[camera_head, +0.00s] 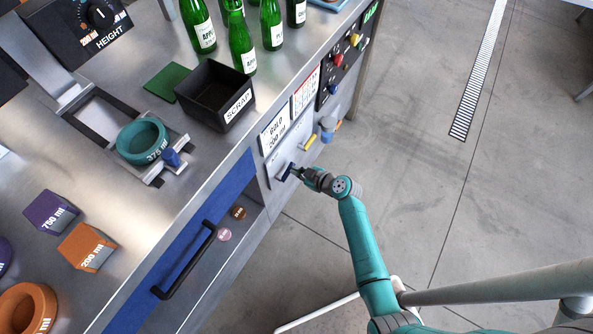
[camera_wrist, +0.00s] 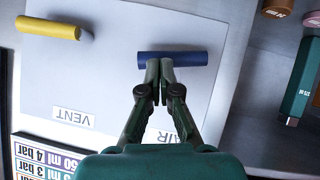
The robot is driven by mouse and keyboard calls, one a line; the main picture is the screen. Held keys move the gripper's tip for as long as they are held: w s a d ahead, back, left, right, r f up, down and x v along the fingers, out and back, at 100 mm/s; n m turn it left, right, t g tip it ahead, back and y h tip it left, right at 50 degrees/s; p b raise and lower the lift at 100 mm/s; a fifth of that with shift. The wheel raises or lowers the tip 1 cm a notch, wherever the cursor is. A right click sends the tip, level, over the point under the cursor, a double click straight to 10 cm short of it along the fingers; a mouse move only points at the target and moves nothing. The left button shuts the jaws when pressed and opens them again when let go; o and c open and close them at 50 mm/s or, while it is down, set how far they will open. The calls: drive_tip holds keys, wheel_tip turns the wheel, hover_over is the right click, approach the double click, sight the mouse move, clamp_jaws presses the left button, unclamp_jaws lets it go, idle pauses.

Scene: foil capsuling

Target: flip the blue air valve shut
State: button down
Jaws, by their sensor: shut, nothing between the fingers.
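The blue air valve handle (camera_head: 286,172) is on the pale panel on the bench's front face. In the wrist view the blue handle (camera_wrist: 188,58) is a short bar lying level across the picture. My gripper (camera_head: 297,171) is right at it. In the wrist view the fingertips (camera_wrist: 160,64) are together and empty, against or just in front of the bar's lower edge; I cannot tell whether they touch. The AIR label (camera_wrist: 160,136) is partly hidden behind my gripper.
A yellow handle (camera_wrist: 48,28) sits beside it, near the VENT label (camera_wrist: 73,119). A black drawer handle (camera_head: 185,262) sticks out from the bench front. Colored buttons (camera_head: 345,50) are farther along. Green bottles (camera_head: 240,45) and a scrap bin (camera_head: 213,96) stand on top. The floor at right is clear.

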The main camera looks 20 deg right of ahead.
drive_tip(key=shift+w+a+f, duration=0.1)
drive_tip(key=shift+w+f, duration=0.05)
drive_tip(key=shift+w, duration=0.05)
idle(0.3)
drive_tip(key=shift+w+d+f+m+g+y, duration=0.2)
drive_tip(key=shift+d+f+m+g+y, duration=0.1)
drive_tip(key=shift+f+m+g+y, duration=0.45)
drive_tip(key=shift+r, duration=0.2)
drive_tip(key=shift+r, duration=0.7)
